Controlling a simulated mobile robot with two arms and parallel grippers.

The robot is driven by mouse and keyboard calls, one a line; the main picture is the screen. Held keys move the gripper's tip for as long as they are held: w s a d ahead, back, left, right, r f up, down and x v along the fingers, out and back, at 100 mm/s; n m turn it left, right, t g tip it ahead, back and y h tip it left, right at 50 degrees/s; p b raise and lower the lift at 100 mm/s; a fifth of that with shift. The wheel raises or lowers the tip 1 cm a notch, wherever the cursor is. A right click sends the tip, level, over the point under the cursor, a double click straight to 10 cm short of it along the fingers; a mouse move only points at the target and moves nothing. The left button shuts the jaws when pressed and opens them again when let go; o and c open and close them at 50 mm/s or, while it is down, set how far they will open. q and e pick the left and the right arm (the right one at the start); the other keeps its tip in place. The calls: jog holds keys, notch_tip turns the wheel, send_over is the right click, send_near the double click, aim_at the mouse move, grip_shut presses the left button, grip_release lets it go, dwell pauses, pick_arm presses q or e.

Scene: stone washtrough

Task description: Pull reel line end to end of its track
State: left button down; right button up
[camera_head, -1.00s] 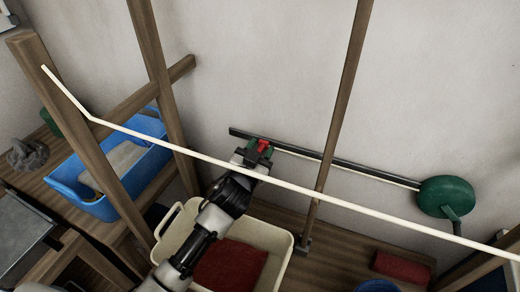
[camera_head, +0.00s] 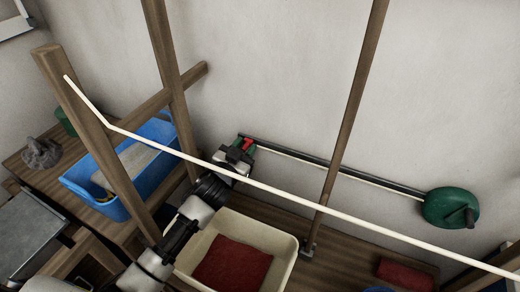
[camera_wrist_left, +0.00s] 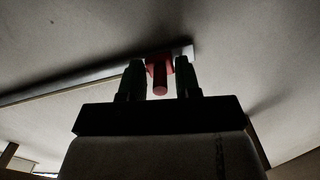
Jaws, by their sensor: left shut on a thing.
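The red line end (camera_head: 248,145) is at the left end of the dark wall track (camera_head: 340,168). My left gripper (camera_head: 243,150) is shut on it, and its fingers partly hide it. In the left wrist view, the red piece (camera_wrist_left: 159,76) sits between the two fingers, against the track (camera_wrist_left: 70,83). The pale reel line (camera_head: 375,182) runs along the underside of the track to the round green reel (camera_head: 450,207) at the right end. My right gripper is not in view.
A white line (camera_head: 300,199) crosses in front of my left arm from a wooden post (camera_head: 85,120). A thin wooden pole (camera_head: 345,130) stands before the track. Below are a cream tub (camera_head: 283,262) with red cloth and a blue basket (camera_head: 155,180).

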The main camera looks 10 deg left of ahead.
pick_arm(q)
jog(key=shift+w+a, duration=0.1)
jog(key=shift+a, duration=0.2)
jog(key=c, duration=1.1)
grip_release()
jog(key=shift+d, duration=0.1)
jog(key=s, duration=0.3)
jog(key=s+a, duration=0.1)
jog(key=s, duration=0.3)
jog(key=s+a, duration=0.1)
jog(key=s, duration=0.2)
jog(key=shift+s+b, duration=0.35)
jog(key=shift+b, duration=0.05)
jog(key=shift+f, duration=0.1)
